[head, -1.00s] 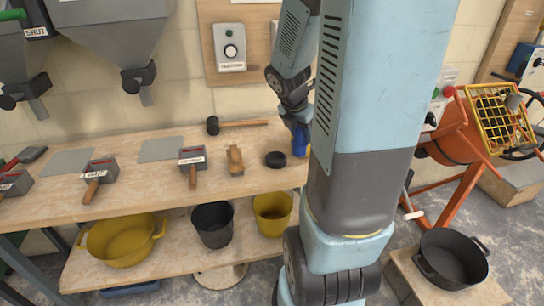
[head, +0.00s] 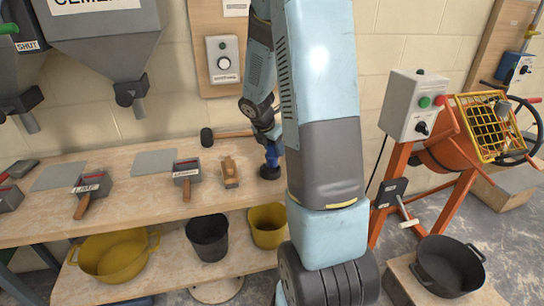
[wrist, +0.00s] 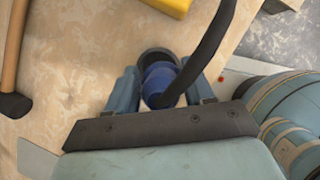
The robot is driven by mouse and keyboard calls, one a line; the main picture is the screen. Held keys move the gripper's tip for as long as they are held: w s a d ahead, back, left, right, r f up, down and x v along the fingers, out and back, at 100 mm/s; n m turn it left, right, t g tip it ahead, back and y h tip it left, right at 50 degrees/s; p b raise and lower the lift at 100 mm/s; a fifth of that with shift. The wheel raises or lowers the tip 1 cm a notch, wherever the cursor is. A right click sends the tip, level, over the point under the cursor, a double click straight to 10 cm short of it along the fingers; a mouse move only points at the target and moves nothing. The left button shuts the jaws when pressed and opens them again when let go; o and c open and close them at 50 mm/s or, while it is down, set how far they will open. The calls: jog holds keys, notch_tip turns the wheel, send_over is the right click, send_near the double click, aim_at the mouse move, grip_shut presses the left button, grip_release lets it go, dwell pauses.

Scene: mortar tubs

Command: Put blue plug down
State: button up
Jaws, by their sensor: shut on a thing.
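My gripper (wrist: 160,78) is shut on the blue plug (wrist: 158,88), with a finger on each side of it. A black cable or strap (wrist: 206,52) curves over the plug in the wrist view and hides part of it. The plug is upright over a round black holder (wrist: 150,56), whose rim shows around its far side. In the head view the blue plug (head: 272,154) is directly above the black holder (head: 269,173) on the bench, very close to it. I cannot tell whether it is seated inside.
The wooden bench (head: 140,210) holds a mallet (head: 206,138), a wooden-bodied tool (head: 229,172) and scoops with wooden handles (head: 186,171) to the left. Yellow (head: 268,226) and black (head: 208,238) buckets stand on the shelf below. An orange mixer (head: 450,148) stands at right.

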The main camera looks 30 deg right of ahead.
aim_at(272, 155)
jog(key=shift+w+f, duration=0.5)
jog(key=shift+f, duration=0.15)
jog(key=shift+w+f, duration=0.1)
jog(key=shift+f, duration=1.5)
jog(key=shift+f, duration=0.1)
jog(key=o, duration=1.1)
jog(key=s+a+r+m+t, duration=0.1)
jog(key=s+a+r+m, duration=0.3)
jog(key=r, duration=0.4)
jog(key=s+a+r+m+y, duration=0.1)
jog(key=s+a+r+m, duration=0.25)
jog(key=r, duration=0.45)
jog(key=s+a+r+m+t, duration=0.1)
jog(key=s+a+r+m, duration=0.25)
jog(key=r, duration=0.45)
jog(key=s+a+r+m+y, duration=0.1)
jog(key=s+a+r+m, duration=0.1)
jog(key=s, duration=0.3)
jog(key=s+a+r+m+t+y, duration=0.1)
jog(key=s+a+m, duration=0.2)
jog(key=s+m, duration=0.2)
jog(key=s+a+r+m+t+y, duration=0.1)
jog(key=s+a+r+m, duration=0.1)
jog(key=s+a+m, duration=0.1)
jog(key=shift+s+a+r+m, duration=0.15)
jog(key=shift+s+m, duration=0.1)
jog(key=shift+s, duration=0.25)
jog(key=shift+s+d+r+m, duration=0.15)
jog(key=shift+s+m, duration=0.1)
jog(key=shift+s, duration=0.2)
